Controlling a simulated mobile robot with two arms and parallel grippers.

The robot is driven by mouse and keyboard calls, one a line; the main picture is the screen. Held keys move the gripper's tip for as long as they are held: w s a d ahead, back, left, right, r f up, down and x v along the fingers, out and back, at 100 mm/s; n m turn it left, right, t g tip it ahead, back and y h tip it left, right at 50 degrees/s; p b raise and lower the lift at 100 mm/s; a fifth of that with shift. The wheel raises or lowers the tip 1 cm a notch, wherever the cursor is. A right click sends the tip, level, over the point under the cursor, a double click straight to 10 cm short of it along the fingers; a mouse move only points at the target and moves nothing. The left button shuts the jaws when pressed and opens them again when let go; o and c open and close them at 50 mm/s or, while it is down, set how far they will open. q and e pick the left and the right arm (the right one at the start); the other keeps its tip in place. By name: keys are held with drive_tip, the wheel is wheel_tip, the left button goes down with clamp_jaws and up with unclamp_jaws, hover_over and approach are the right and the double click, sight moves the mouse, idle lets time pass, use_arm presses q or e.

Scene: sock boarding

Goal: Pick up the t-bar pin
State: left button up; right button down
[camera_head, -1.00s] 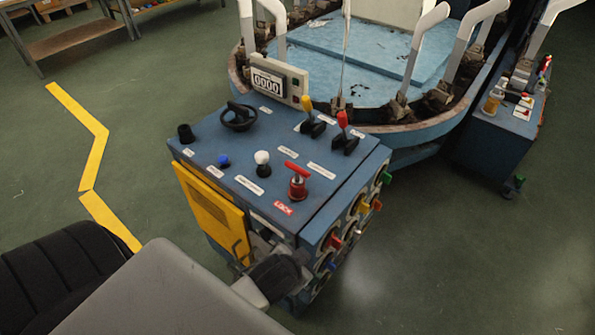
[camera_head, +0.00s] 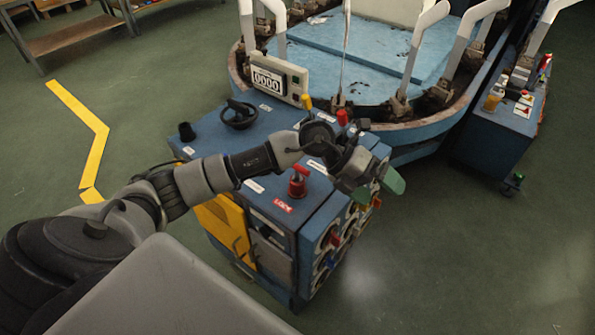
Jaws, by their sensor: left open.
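The t-bar pin (camera_head: 298,181) is red with a crossbar on top. It stands upright on the blue console top (camera_head: 213,132), beside the red LOCK label (camera_head: 283,206). My left gripper (camera_head: 378,186) is open and empty, above the console's right edge, to the right of the pin and apart from it. My left forearm passes just behind the pin in the picture and hides the middle of the console top. My right gripper is not in view.
A black handwheel (camera_head: 239,114) and a counter box (camera_head: 275,79) are at the console's back. Coloured handles line its right side.

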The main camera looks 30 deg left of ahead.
use_arm(q)
drive_tip(key=w+a+f+g+y, duration=0.1)
drive_tip(key=w+a+y, duration=0.1)
drive_tip(key=a+y, duration=0.65)
drive_tip(key=r+n+y, duration=0.1)
drive_tip(key=r+y, duration=0.1)
drive_tip(key=y, duration=0.1)
hover_over(297, 169)
drive_tip(key=shift+w+d+g+h, duration=0.1)
drive_tip(key=shift+w+g+h, duration=0.15)
drive_tip(key=shift+w+g, duration=0.15)
drive_tip(key=f, duration=0.3)
drive_tip(key=f+p, duration=0.1)
drive_tip(key=shift+a+f, duration=0.2)
drive_tip(key=shift+a, duration=0.15)
drive_tip(key=shift+f+p, duration=0.45)
drive_tip(key=shift+f, duration=2.7)
drive_tip(key=shift+c, duration=0.5)
drive_tip(key=c, duration=0.6)
drive_tip(key=shift+r, duration=0.1)
drive_tip(key=shift+r, duration=0.1)
